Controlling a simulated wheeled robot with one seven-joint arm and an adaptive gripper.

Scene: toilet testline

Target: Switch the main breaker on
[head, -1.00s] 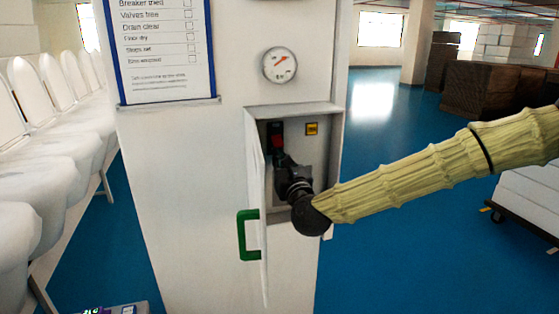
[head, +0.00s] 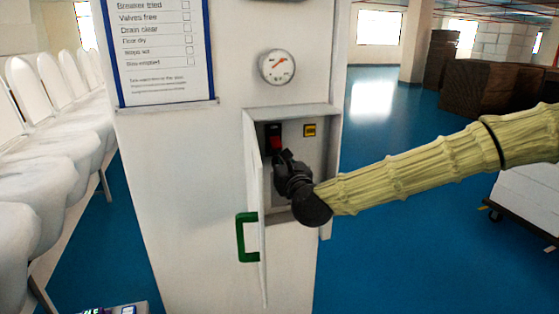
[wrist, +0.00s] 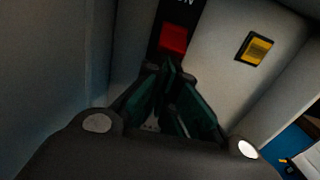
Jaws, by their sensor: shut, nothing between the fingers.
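The main breaker is a black switch plate with a red rocker (head: 275,143) inside the open wall box (head: 318,165). In the wrist view the red rocker (wrist: 174,38) sits just beyond my fingertips, with part of a label ending in "N" above it. My gripper (head: 284,156) is inside the box, just below the red rocker. Its dark green fingers also show in the wrist view (wrist: 168,72), with their tips together and nothing between them. I cannot tell whether the tips touch the rocker; its lower edge is close to them.
The box door (head: 256,200) stands open on the left, with a green handle (head: 247,237). A yellow square (head: 310,130) is right of the breaker. A round gauge (head: 277,67) and a checklist board (head: 163,55) are above. White toilets (head: 40,165) line the left.

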